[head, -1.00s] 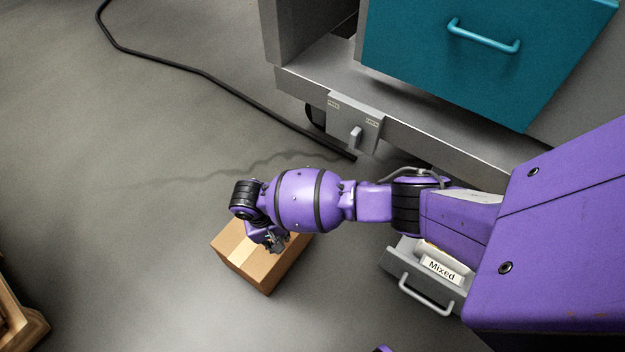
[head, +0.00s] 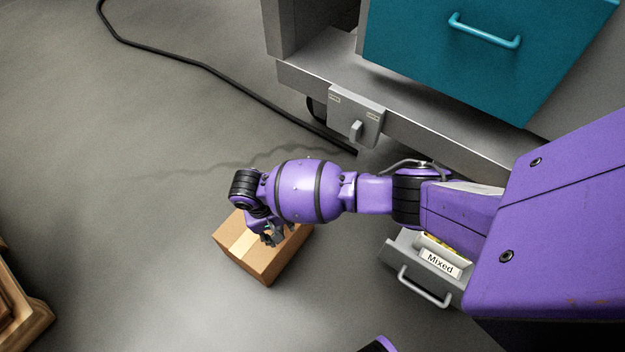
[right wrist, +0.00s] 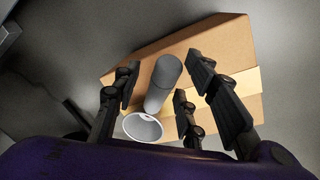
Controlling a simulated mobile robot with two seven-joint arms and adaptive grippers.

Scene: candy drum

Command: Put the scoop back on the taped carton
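The taped carton (head: 262,262) is a closed brown box with a pale tape strip, standing on the floor in the head view. It also shows in the right wrist view (right wrist: 215,42). The scoop (right wrist: 163,85) has a grey round handle and a pale-rimmed cup, and appears to lie on the carton's top across the tape. My right gripper (head: 271,235) is over the carton; in the right wrist view (right wrist: 165,80) its fingers are spread on both sides of the scoop handle, with gaps showing. The scoop is hard to make out in the head view. My left gripper is out of view.
A grey cart (head: 300,78) with a teal drawer (head: 480,70) stands behind. A grey bin labelled "Mixed" (head: 438,264) sits right of the carton. A black cable (head: 205,72) crosses the floor. A wooden item (head: 18,305) is at lower left. Floor left of the carton is clear.

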